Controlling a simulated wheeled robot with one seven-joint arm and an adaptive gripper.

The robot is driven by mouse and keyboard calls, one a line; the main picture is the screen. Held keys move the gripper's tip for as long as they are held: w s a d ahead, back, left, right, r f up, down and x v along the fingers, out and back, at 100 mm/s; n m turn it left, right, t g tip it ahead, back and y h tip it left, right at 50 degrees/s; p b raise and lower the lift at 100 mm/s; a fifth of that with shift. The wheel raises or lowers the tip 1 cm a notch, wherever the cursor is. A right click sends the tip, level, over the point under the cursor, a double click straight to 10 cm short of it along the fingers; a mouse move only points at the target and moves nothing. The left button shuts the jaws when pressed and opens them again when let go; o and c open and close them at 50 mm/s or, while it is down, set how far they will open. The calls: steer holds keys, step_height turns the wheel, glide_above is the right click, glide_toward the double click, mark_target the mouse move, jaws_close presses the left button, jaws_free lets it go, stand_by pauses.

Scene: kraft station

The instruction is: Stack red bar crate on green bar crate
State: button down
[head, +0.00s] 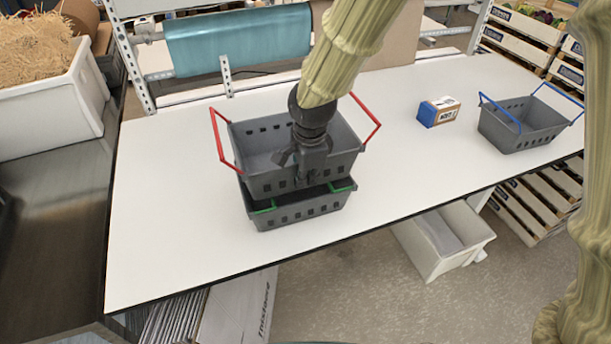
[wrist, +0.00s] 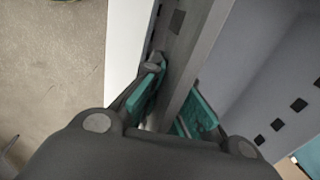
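The red bar crate (head: 262,184) is a grey crate with slotted walls and two red bars (head: 217,140), one at its left end and one at its right. It sits directly over the green bar crate (head: 300,214), roughly level; whether it bears on it or hangs just above is hard to tell. The green bars (head: 343,187) show under its lower edge. The lower crate's inside is mostly hidden. My gripper (head: 313,178) points down at the red bar crate's near wall. In the wrist view, its green-padded fingers (wrist: 178,95) close on both sides of that wall.
The white table (head: 160,220) is clear left of the crates and in front right. A small blue and brown box (head: 438,112) and a blue bar crate (head: 525,125) stand to the right. A metal rack frame (head: 227,75) with a teal roll (head: 240,40) lies behind.

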steer(key=shift+s, duration=0.15)
steer(key=shift+a+f, duration=0.1)
steer(key=shift+f, duration=0.2)
stand_by(0.4)
steer(key=c, duration=2.2)
jaws_free()
steer(key=o, duration=0.6)
steer(key=shift+o, duration=0.2)
step_height(320, 180, up, 12)
steer(key=s, duration=0.1)
steer(key=shift+s+d, duration=0.3)
steer(key=shift+s, duration=0.1)
steer(key=shift+f, duration=0.2)
